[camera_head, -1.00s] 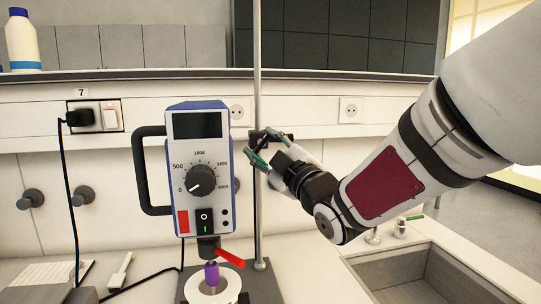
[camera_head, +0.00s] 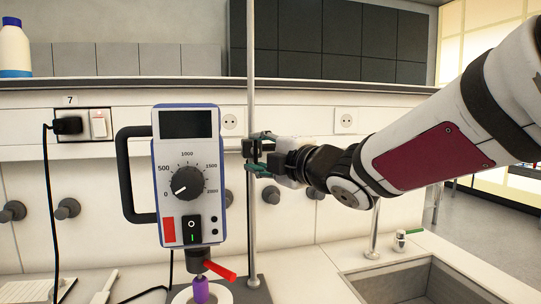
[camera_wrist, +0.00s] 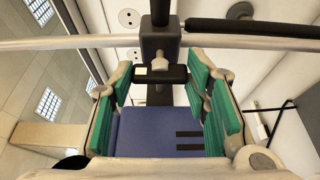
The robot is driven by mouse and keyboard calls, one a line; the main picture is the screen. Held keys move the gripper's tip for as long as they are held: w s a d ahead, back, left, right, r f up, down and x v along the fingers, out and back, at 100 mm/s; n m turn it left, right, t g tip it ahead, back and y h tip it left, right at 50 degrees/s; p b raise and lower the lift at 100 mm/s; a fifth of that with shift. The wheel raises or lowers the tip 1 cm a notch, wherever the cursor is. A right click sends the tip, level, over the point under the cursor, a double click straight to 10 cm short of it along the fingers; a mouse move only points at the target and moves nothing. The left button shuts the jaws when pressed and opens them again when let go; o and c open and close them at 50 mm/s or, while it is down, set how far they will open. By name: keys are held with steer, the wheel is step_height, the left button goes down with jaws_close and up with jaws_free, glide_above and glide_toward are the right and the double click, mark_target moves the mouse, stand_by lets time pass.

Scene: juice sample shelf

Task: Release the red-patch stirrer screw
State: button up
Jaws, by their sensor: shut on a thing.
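The stirrer (camera_head: 187,205) is a blue and white box with a dial, a dark display and a red patch (camera_head: 169,230) at its lower left. It hangs beside a thin upright metal rod (camera_head: 250,90). Its clamp screw, a dark crossbar on a pale stem, shows in the wrist view (camera_wrist: 162,75). My gripper (camera_head: 257,156) is at the rod, right of the stirrer's upper part. The head view hides most of the screw behind the fingers.
Below the stirrer are a red lever (camera_head: 220,270) and a purple piece (camera_head: 201,290). A black loop handle (camera_head: 126,176) is on its left. A sink (camera_head: 405,285) with a tap lies at the lower right. A power cable (camera_head: 47,200) hangs at left.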

steer(key=shift+a, duration=0.1)
stand_by(0.4)
steer(key=o, duration=1.2)
steer(key=shift+c, duration=0.2)
steer(key=v, duration=1.2)
